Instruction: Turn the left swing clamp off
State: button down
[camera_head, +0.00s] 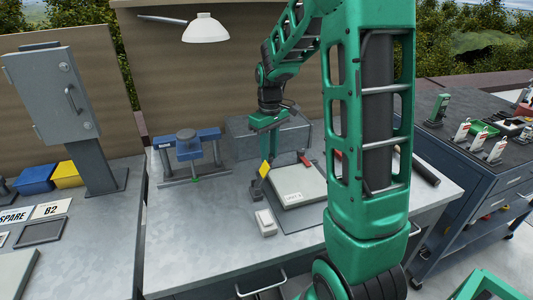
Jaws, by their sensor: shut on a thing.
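My gripper (267,147) points down over the back left part of the workbench. Its jaws are closed on what seems to be a small yellow piece (264,169) below them, at this size hard to make out. Just below the yellow piece, a small dark fitting (255,189) stands at the left edge of a light grey labelled panel (298,190). A red handle (304,158) stands at the panel's back edge, to the right of my gripper. I cannot tell for certain which of these is the left swing clamp. My arm hides the panel's right side.
A blue fixture on a stand (187,147) is left of my gripper. A small white-topped block (265,222) sits in front of the panel. A grey box (290,137) stands behind. The front left benchtop (195,235) is clear. A lamp (205,29) hangs above.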

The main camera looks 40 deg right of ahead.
jog(key=m, duration=0.6)
jog(key=shift+w+m, duration=0.1)
jog(key=shift+m, duration=0.2)
jog(key=m, duration=0.5)
jog(key=shift+w+a+r, duration=0.1)
jog(key=shift+a, duration=0.05)
jog(key=shift+m, duration=0.3)
jog(key=c, duration=1.5)
grip_release()
jog(key=shift+a, duration=0.1)
jog(key=shift+c, duration=0.2)
notch_tip(320, 180, up, 11)
jog(key=shift+f, duration=0.2)
